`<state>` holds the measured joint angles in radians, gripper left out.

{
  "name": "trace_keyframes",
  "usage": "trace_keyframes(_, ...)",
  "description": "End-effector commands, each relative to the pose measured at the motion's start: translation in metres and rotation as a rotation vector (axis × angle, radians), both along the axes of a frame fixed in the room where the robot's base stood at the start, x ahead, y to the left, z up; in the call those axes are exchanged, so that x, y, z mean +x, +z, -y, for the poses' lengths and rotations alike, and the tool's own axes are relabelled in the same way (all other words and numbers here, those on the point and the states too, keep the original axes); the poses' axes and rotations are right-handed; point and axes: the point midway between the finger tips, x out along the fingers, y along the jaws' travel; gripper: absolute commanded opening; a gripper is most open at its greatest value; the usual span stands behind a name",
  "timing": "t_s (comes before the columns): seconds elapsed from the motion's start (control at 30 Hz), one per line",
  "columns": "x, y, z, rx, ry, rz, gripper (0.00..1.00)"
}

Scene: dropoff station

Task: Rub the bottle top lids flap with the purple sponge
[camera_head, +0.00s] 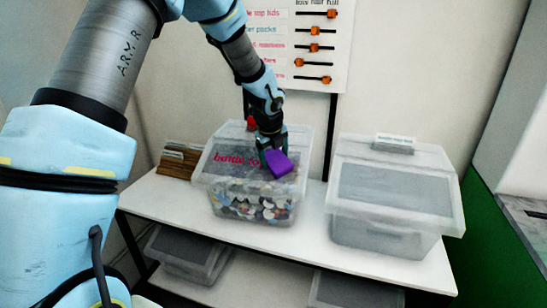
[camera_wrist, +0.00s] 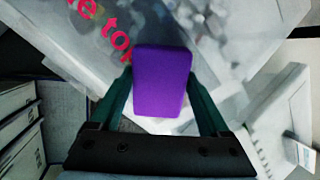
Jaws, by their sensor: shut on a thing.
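The purple sponge (camera_head: 278,163) is held in my gripper (camera_head: 273,155), which is shut on it. In the wrist view the sponge (camera_wrist: 162,82) sits between the two green fingers of my gripper (camera_wrist: 162,100). The sponge is over the front right part of the lid flap (camera_head: 235,160) of the left clear bin (camera_head: 252,205), which is full of bottle tops. Red lettering on the flap is partly hidden by my gripper and the sponge. The sponge looks very close to the flap, but I cannot tell whether it touches.
A second lidded bin (camera_head: 385,230) stands to the right on the white shelf (camera_head: 300,262). Brown folders or books (camera_head: 178,160) stand to the left. More bins (camera_head: 188,252) are on the lower shelf. A board with orange sliders (camera_head: 315,47) hangs behind.

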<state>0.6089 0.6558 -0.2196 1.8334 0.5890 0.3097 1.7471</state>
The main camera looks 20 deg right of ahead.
Motion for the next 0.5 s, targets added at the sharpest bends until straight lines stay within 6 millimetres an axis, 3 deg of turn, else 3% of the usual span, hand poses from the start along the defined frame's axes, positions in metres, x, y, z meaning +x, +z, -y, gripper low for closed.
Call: trace_keyframes(0.5,-0.022,0.000,0.028,-0.003,-0.004,0.001,0.35)
